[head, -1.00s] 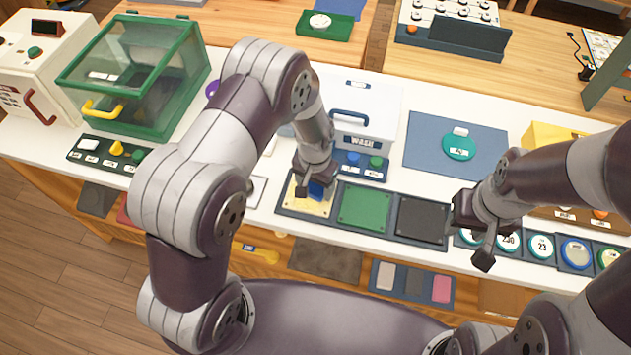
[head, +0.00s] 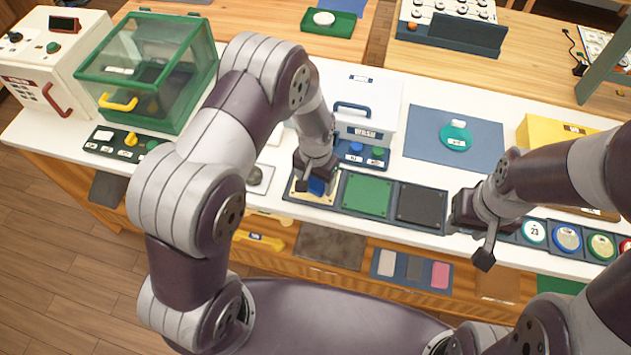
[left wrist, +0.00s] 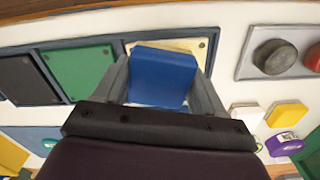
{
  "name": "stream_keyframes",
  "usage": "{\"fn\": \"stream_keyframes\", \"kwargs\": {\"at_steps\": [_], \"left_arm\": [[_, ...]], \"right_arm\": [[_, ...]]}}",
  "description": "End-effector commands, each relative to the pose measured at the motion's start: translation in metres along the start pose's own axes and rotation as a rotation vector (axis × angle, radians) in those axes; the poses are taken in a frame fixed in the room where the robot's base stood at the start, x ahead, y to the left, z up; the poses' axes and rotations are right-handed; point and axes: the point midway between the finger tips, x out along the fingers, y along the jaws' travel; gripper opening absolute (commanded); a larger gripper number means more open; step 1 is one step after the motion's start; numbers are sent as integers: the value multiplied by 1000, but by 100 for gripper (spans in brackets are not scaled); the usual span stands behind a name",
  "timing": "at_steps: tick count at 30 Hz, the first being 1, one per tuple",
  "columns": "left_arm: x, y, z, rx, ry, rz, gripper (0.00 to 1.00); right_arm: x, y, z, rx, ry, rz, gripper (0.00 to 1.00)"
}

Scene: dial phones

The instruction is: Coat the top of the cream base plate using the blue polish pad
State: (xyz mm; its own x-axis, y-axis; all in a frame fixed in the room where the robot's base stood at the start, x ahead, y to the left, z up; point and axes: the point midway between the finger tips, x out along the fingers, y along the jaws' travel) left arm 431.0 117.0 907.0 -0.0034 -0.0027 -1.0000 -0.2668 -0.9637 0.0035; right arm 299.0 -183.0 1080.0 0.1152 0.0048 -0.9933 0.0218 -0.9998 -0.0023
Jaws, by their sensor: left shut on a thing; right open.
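The cream base plate (head: 329,198) sits in the leftmost compartment of a dark tray, mostly hidden in the head view by my left gripper. In the left wrist view a strip of the cream plate (left wrist: 190,46) shows beyond the pad. My left gripper (head: 315,188) is shut on the blue polish pad (left wrist: 163,76) and holds it over the cream plate. I cannot tell whether the pad touches the plate. The pad shows as a small blue patch in the head view (head: 318,186). My right gripper (head: 470,230) is open and empty, near the tray's right end.
Green (head: 367,195) and dark grey (head: 420,206) plates lie in the tray to the right. The white wash box (head: 368,105) stands behind the tray. Round dials (head: 567,237) line the front right. A green glass case (head: 150,75) stands at the left.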

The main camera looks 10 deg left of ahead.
Motion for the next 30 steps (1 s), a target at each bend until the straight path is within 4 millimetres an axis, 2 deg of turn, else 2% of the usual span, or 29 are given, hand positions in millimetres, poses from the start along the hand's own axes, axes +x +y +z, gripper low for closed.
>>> {"fn": "stream_keyframes", "kwargs": {"at_steps": [3,12,30], "left_arm": [[-15,0,-1,0,0,0,37],[-38,-2,-5,-1,1,0,37],[-38,-2,-5,-1,1,0,37]], "right_arm": [[-13,0,-1,0,0,0,43],[-30,0,-3,0,0,0,43],[-29,0,-3,0,0,0,43]]}}
